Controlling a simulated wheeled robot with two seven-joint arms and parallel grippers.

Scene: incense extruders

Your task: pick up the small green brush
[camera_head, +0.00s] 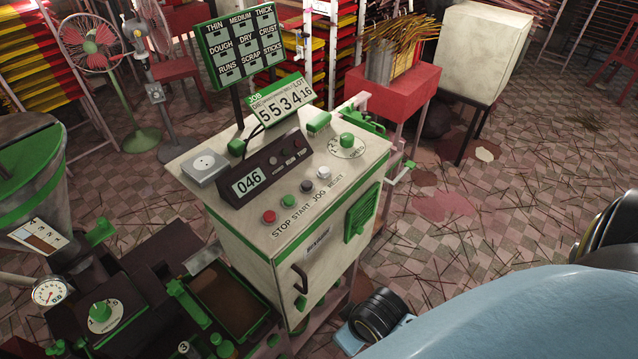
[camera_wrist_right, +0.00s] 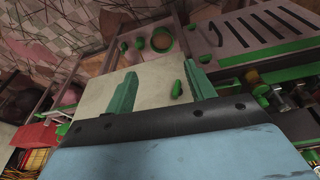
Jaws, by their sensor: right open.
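My right gripper (camera_wrist_right: 161,68) shows in the right wrist view, with its two green fingers wide apart and nothing between them. Past the fingers is a cream surface with a small green oblong piece (camera_wrist_right: 176,88) on it, nearer the right finger; I cannot tell whether this is the brush. In the head view no brush can be made out for certain. My left gripper is in neither view.
A dark control box (camera_head: 265,170), a sign board (camera_head: 241,47) and several buttons stand on the cabinet. Green-trimmed machinery (camera_head: 110,310) is at its left. A red stand (camera_head: 400,90) is behind. The floor (camera_head: 450,230) at right is strewn with sticks.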

